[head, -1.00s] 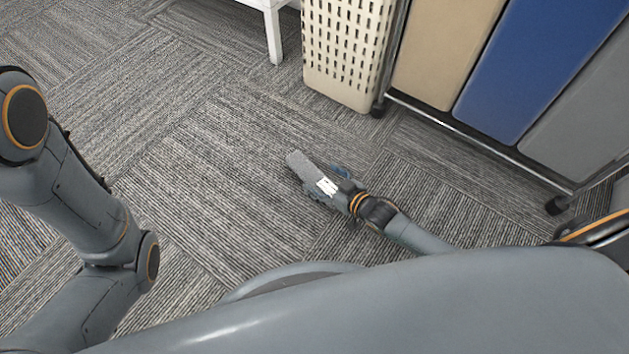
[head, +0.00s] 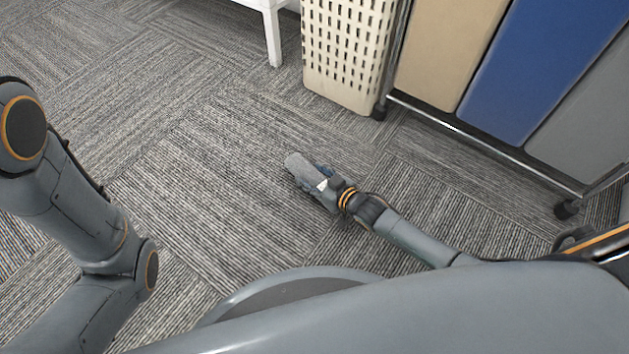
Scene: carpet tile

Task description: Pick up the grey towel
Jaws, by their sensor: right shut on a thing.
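The grey towel (head: 299,165) shows as a small grey folded piece in the middle of the head view, close in colour to the carpet. My right gripper (head: 316,180) reaches it from the lower right and is shut on its near end. The towel's far end sticks out past the fingers to the upper left. The fingers and wrist hide its near part. I cannot tell whether the towel touches the carpet. My left arm comes in from the left edge, but its gripper is out of the picture.
A cream slotted laundry basket (head: 346,50) stands at the top. To its right is a wheeled rack with beige (head: 447,50), blue (head: 535,75) and grey (head: 592,125) bags. A white furniture leg (head: 272,38) stands at the top. The carpet (head: 190,160) left of the towel is clear.

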